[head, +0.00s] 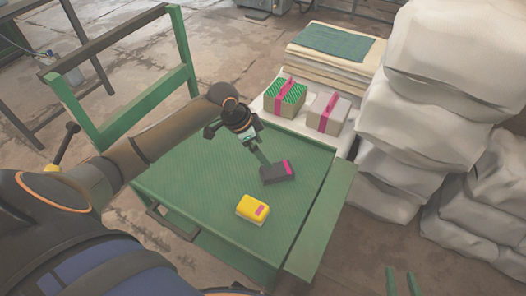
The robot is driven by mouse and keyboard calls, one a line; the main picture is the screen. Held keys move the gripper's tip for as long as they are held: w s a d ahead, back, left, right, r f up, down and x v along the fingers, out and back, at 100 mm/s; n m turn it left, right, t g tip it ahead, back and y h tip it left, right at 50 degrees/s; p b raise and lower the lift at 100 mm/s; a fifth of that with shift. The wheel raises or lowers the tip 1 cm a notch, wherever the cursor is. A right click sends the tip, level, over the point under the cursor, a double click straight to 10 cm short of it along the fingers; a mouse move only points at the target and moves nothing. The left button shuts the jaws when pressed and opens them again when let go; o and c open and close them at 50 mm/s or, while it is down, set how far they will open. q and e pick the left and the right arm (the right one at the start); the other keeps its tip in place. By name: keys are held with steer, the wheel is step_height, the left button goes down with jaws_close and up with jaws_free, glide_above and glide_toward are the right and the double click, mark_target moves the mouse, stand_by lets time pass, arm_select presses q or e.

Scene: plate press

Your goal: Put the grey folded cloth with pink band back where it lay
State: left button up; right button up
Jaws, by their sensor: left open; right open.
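A dark grey folded cloth with a pink band (275,173) at its right end lies on the green tabletop (200,170). My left gripper (260,158) reaches down to it from the upper left and is open. Its fingertips are at the cloth's upper left edge; I cannot tell whether they touch it. My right gripper is not in view.
A yellow block with a pink patch (250,208) lies nearer on the tabletop. Behind, a green-topped bundle (272,104) and a pale grey bundle (337,118), both pink-banded, sit on a white surface. Stacked sheets (310,62) and large white sacks (430,110) stand beyond.

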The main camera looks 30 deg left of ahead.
arm_select(q)
steer(key=shift+n+t+h, duration=0.3)
steer(key=shift+t+h, duration=0.1)
steer(key=shift+t, duration=0.4)
steer(key=s+d+f, duration=0.1)
steer(key=d, duration=0.1)
steer(key=d+f, duration=0.2)
steer(key=s+d+f, duration=0.1)
steer(key=d+f, duration=0.1)
steer(key=shift+s, duration=0.3)
steer(key=s+d, duration=0.1)
steer(key=s+d+f+t, duration=0.1)
steer(key=d, duration=0.1)
steer(key=s+d+n+t, duration=0.1)
steer(key=shift+d+f+h, duration=0.25)
steer(key=shift+d+h, duration=0.05)
steer(key=shift+d, duration=0.1)
steer(key=s+d+t, duration=0.1)
steer(key=s+n, duration=0.1)
steer(key=s+d+r+t, duration=0.1)
steer(key=shift+s+d+n+t, duration=0.3)
steer(key=shift+n, duration=0.1)
steer(key=s+r+n+t, duration=0.1)
steer(key=s, duration=0.1)
steer(key=s+r+t, duration=0.1)
steer(key=r, duration=0.1)
steer(key=shift+s+r+n+t+y, duration=0.15)
steer(key=shift+s+n+t+y, duration=0.25)
